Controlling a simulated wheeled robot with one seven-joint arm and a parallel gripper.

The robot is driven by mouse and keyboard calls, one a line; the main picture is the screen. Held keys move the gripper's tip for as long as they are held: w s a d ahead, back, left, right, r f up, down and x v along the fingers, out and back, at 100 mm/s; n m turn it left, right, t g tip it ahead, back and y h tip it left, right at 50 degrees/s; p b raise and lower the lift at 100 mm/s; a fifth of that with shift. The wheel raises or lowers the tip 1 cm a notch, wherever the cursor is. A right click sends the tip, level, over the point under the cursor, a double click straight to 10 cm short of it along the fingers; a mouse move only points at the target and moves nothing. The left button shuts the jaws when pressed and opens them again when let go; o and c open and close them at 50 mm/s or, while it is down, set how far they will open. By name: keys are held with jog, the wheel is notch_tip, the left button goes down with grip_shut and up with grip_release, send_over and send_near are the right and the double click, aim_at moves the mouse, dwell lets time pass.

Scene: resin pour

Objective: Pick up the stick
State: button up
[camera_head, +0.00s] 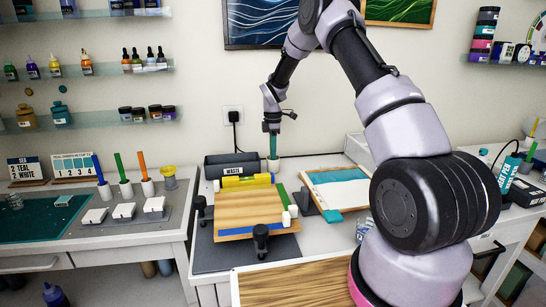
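A teal stick (273,145) stands upright in a small white holder (273,166) at the back of the middle table. My gripper (272,122) points down at the stick's upper end, and its fingers overlap the stick's top in this view. The fingers are too small and dark to show whether they are closed on the stick. Three other sticks stand in white holders on the left table: a blue stick (98,168), a green stick (119,165) and an orange stick (143,165).
A wooden board (248,209) with clamps lies in front. A tray with a teal and white panel (338,190) lies to the right. Shelves with bottles (95,72) hang at the left wall.

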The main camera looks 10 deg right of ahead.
jog(key=shift+f, duration=0.3)
grip_shut()
